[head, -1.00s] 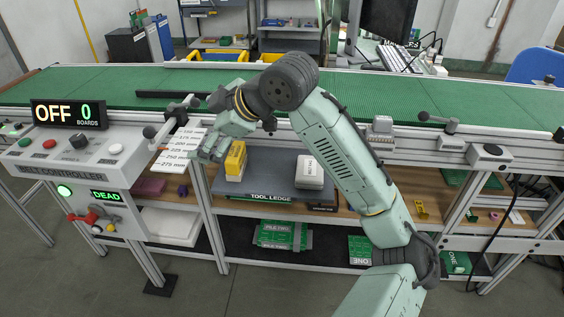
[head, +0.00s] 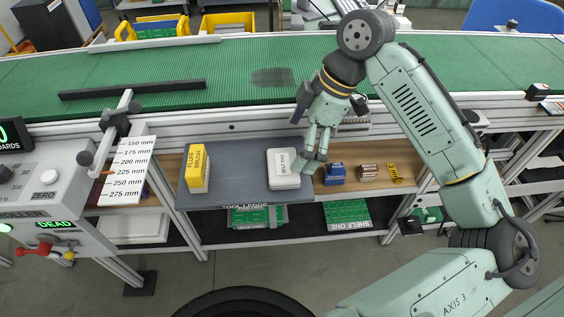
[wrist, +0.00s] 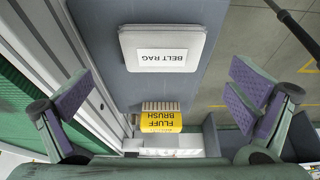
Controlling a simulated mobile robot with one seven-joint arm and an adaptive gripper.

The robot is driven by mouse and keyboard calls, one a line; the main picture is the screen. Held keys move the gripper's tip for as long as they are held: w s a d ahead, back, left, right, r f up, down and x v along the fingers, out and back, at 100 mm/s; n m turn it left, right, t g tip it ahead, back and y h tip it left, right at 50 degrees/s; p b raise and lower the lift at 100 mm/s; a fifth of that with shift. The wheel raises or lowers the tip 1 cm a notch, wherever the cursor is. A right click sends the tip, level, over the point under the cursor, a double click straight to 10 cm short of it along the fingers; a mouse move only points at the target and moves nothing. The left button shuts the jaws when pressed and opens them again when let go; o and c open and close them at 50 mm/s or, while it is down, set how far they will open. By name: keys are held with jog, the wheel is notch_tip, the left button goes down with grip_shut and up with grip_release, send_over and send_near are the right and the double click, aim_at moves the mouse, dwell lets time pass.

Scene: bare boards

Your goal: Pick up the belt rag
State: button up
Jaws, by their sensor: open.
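The belt rag (head: 283,168) is a white folded pad with a label, lying flat on the right part of the grey tool ledge (head: 232,160). In the wrist view the belt rag (wrist: 163,48) lies ahead of my fingers, its "BELT RAG" label clear. My gripper (head: 314,160) is just right of the rag in the head view, pointing down. In the wrist view my gripper (wrist: 160,100) has its purple-padded fingers wide apart with nothing between them. I cannot tell its exact height above the ledge.
A yellow fluff brush (head: 197,168) stands at the ledge's left end. Right of the ledge are a blue item (head: 335,174), a brown striped item (head: 368,173) and a small yellow item (head: 396,173). The green conveyor belt (head: 220,85) runs behind.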

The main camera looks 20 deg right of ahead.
aim_at(284, 164)
jog(key=shift+p+x, duration=0.85)
jog(key=shift+x, duration=2.25)
jog(key=shift+a, duration=0.15)
jog(key=shift+c, duration=0.4)
jog(key=c, duration=0.9)
jog(key=shift+r, duration=0.1)
jog(key=shift+r+b, duration=0.4)
jog(key=shift+r, duration=0.4)
jog(key=shift+s+a+r+b, duration=0.2)
jog(key=shift+s+r+b, duration=0.2)
jog(key=shift+r, duration=0.45)
jog(key=s+a+b, duration=0.1)
jog(key=s+a, duration=0.2)
jog(key=s, duration=0.4)
jog(key=s+a+r+b, duration=0.1)
jog(key=s+a+b, duration=0.1)
jog(key=s, duration=0.5)
jog(key=shift+a+r, duration=0.35)
jog(key=shift+a, duration=0.2)
